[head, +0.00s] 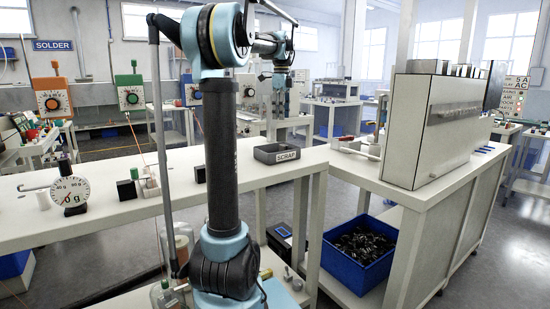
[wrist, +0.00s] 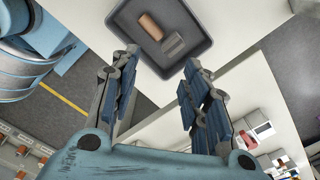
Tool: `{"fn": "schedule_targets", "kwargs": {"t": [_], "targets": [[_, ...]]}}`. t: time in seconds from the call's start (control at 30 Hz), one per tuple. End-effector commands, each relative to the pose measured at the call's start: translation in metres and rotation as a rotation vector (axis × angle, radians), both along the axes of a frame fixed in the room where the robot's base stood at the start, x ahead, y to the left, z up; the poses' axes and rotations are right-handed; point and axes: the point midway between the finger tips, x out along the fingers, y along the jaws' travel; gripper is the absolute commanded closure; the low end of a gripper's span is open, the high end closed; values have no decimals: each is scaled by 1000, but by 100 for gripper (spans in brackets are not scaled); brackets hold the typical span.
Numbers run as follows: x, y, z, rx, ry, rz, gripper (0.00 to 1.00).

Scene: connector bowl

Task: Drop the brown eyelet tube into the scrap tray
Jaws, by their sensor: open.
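The scrap tray (head: 277,155) is a dark grey shallow box with a SCRAP label, standing on the white bench near its right end. In the wrist view the tray (wrist: 203,38) is below and ahead of my gripper. The brown eyelet tube (wrist: 151,26) lies on its side inside the tray. My gripper (wrist: 160,62) is open, with its two blue-padded fingers wide apart and nothing between them. The fingertips are near the tray's lower edge in the picture. The tray's inside is hidden in the head view.
A grey block-like piece (wrist: 172,43) lies beside the tube in the tray. On the bench are a dial gauge (head: 71,190) and small dark blocks (head: 127,189). A large white cabinet (head: 427,130) stands right. A blue bin (head: 360,252) of dark parts sits below.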

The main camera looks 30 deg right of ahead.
Motion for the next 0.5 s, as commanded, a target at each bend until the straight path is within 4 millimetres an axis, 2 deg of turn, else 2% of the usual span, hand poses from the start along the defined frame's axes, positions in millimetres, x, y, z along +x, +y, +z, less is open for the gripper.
{"fn": "schedule_targets", "kwargs": {"t": [0.03, 0.2, 0.5], "targets": [[0, 0, 10, 0, 0, 0, 58], [1, 0, 36, 0, 0, 0, 58], [1, 0, 56, -1, 1, 0, 58]]}}
